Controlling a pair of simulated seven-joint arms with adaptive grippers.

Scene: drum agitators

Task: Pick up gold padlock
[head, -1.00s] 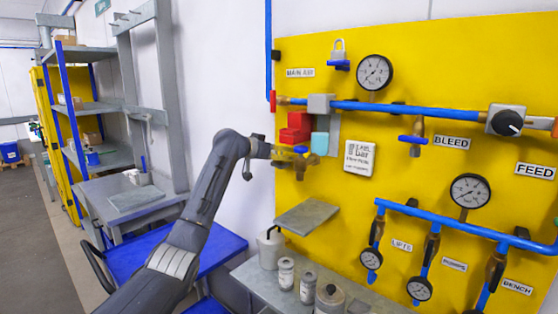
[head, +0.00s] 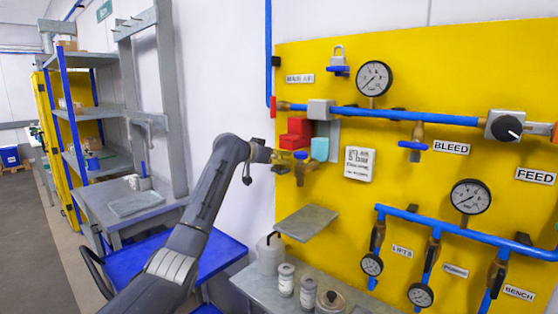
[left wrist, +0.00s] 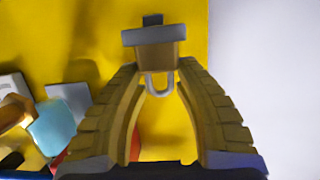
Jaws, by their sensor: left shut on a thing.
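The gold padlock (left wrist: 155,57) shows in the left wrist view as a brown-gold block between my fingertips, with a grey U-shaped shackle pointing back between the fingers. A grey bar crosses its far end. My left gripper (left wrist: 163,75) is shut on it. In the head view my left gripper (head: 288,157) is at the left part of the yellow panel, just below the red blocks; the padlock is too small there to make out clearly. My right gripper is not in view.
Red blocks (head: 296,133) and a light-blue piece (head: 320,149) sit close to my left gripper. A grey shelf plate (head: 306,222) juts out below. Blue pipes (head: 410,113) and gauges (head: 373,78) lie right.

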